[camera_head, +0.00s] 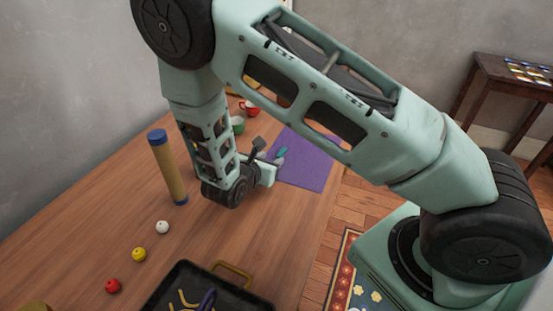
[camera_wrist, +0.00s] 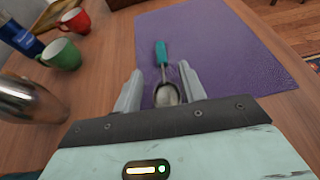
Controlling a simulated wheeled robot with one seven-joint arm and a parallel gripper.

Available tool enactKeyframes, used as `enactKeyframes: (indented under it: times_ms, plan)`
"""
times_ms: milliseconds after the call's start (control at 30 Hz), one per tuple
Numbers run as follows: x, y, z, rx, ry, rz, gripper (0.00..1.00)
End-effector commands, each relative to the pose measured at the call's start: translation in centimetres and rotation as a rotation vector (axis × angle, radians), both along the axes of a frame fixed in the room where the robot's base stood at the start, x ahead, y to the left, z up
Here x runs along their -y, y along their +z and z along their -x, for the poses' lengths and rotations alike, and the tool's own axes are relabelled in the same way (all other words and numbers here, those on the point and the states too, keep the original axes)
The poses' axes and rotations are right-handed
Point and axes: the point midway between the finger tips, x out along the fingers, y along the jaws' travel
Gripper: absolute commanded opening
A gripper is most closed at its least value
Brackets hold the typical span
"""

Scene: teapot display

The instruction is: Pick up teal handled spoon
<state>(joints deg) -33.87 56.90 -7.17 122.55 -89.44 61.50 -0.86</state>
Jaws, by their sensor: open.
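The teal handled spoon (camera_wrist: 162,55) lies on the purple mat (camera_wrist: 230,65) in the wrist view. Its teal handle points away from my gripper and its metal bowl is nearest me. My gripper (camera_wrist: 158,92) is open, with one finger on each side of the spoon's bowl. I cannot tell how high the fingers are above the mat. In the head view, my gripper (camera_head: 268,170) is at the mat's left edge, and the spoon's teal handle (camera_head: 283,152) shows just beyond it. The bowl is hidden there.
Left of the mat stand a green mug (camera_wrist: 62,55), a red mug (camera_wrist: 75,20) and a metal vessel (camera_wrist: 30,100). In the head view, a tall cylinder with blue ends (camera_head: 168,168), small balls (camera_head: 139,254) and a black tray (camera_head: 180,275) are on the table. The mat's right side is clear.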

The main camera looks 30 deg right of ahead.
Motion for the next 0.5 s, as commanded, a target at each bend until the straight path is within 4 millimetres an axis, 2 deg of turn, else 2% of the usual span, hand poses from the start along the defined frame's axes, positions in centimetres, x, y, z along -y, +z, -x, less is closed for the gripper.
enactKeyframes:
  times_ms: [33,200,500]
  plan:
    - [0.9,-0.5,-0.1,-0.004,-0.003,0.002,0.41]
    - [2.4,-1.3,-1.0,-0.001,-0.001,0.001,0.41]
    - [2.7,-1.5,-1.3,0.0,0.0,0.0,0.41]
